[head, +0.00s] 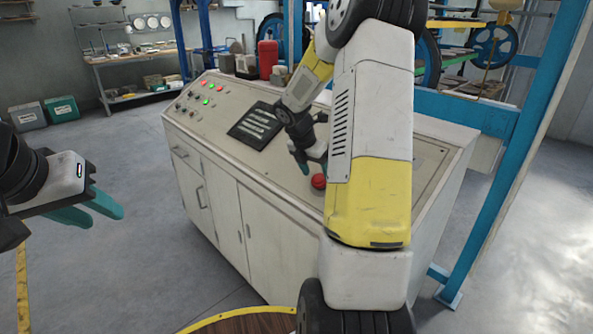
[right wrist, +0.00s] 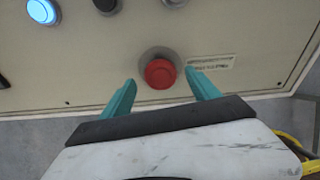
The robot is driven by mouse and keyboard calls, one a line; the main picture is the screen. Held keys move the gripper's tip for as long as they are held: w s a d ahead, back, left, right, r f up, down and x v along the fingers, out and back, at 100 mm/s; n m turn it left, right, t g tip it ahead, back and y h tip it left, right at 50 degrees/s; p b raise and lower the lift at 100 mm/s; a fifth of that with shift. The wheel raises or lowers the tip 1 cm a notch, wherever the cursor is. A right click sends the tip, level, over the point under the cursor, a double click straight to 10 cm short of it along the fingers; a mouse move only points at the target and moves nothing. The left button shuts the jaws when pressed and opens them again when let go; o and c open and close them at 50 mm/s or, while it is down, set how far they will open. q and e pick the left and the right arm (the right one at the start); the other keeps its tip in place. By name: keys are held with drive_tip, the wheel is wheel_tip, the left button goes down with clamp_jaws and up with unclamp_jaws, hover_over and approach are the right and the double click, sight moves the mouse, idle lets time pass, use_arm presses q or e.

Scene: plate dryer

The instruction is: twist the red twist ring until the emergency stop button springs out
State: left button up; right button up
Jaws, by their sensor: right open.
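The red twist ring of the emergency stop button (right wrist: 160,73) sits on a grey round base on the cream panel in the right wrist view. It also shows in the head view as a red knob (head: 318,181) on the console's sloping top. My right gripper (right wrist: 162,88) is open, with one teal finger on each side of the button. The fingertips appear close to the button; I cannot tell whether they touch it. In the head view my right gripper (head: 304,160) is partly hidden by its own arm. My left gripper (head: 106,208) is at the far left, away from the console, with its teal fingers apart.
The cream console (head: 263,190) has several coloured lights and a dark panel (head: 256,124). A small label (right wrist: 210,63) lies right of the button. A lit blue button (right wrist: 42,11) is at upper left. A red canister (head: 267,58) stands at the console's back. Blue posts stand at right.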

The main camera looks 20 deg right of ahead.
drive_tip(key=shift+x, duration=1.2)
drive_tip(key=c, duration=1.4)
drive_tip(key=shift+m, duration=0.4)
